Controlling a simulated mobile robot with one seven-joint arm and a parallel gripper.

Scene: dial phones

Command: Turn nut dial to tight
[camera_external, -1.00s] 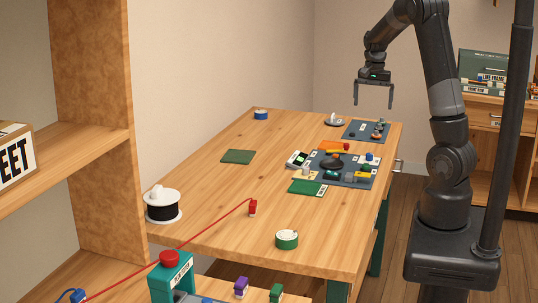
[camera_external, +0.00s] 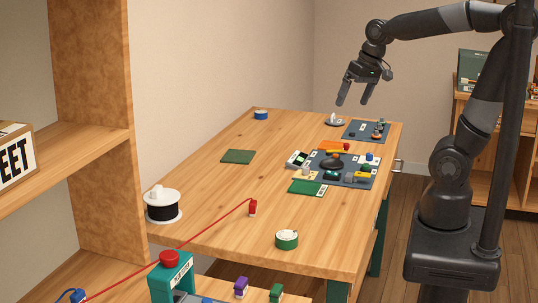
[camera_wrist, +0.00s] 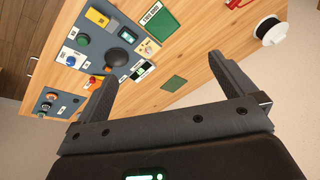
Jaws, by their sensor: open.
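I cannot tell for certain which part is the nut dial; its labels are too small to read. A dark grey panel (camera_external: 360,131) with small knobs lies at the back right of the table; it also shows at the left of the wrist view (camera_wrist: 61,99). A larger panel (camera_external: 361,181) in front of it carries a big black round knob (camera_external: 331,162), also in the wrist view (camera_wrist: 118,57). My gripper (camera_external: 354,101) is open, empty and well above the back of the table. Its two spread fingers show in the wrist view (camera_wrist: 160,72).
A grey disc with a white top (camera_external: 334,121) sits beside the back panel. A green mat (camera_external: 238,156), a green-sided roll (camera_external: 287,239) and a black-and-white spool (camera_external: 162,206) lie apart on the wooden table (camera_external: 210,195). A red cable crosses the front left.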

